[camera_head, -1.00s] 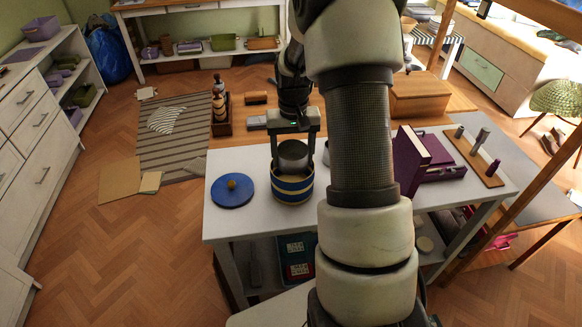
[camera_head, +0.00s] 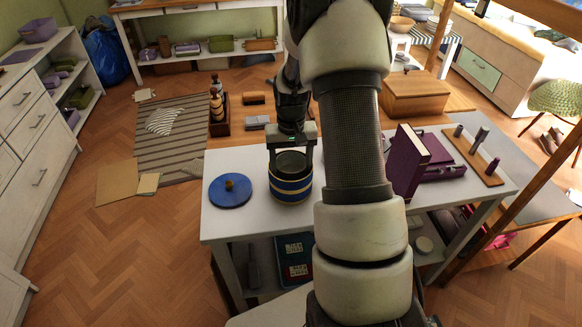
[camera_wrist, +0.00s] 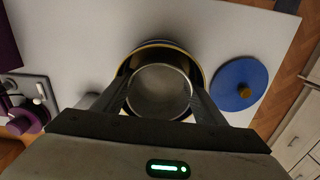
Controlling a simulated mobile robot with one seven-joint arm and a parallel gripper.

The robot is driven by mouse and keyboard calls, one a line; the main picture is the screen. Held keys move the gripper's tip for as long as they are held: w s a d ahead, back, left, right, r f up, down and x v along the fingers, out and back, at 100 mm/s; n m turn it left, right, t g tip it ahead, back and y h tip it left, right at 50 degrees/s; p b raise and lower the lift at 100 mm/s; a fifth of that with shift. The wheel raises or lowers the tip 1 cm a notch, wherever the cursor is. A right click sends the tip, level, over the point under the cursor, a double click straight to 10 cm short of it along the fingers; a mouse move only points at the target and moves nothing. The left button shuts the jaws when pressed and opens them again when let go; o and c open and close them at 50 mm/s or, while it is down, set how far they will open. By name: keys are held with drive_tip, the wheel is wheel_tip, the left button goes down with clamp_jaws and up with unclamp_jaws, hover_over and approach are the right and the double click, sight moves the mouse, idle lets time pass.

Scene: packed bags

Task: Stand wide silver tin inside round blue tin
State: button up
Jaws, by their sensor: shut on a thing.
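The round blue tin (camera_head: 290,190) with cream-gold bands stands upright and open on the white table. The wide silver tin (camera_wrist: 160,92) is upright within the round rim of the blue tin (camera_wrist: 148,48) in the wrist view. In the head view most of the silver tin is hidden by the blue tin's wall. My gripper (camera_head: 290,160) points down over the blue tin, its fingers shut on the silver tin's sides. Whether the silver tin's base touches the blue tin's floor cannot be seen.
A blue lid with a wooden knob (camera_head: 230,192) lies left of the blue tin on the white table (camera_head: 228,228). A purple box (camera_head: 408,160) and a wooden board with several cylinders (camera_head: 472,155) stand to the right. My arm hides the table's middle.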

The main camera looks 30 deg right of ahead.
drive_tip(key=o, duration=0.7)
drive_tip(key=shift+o, duration=0.2)
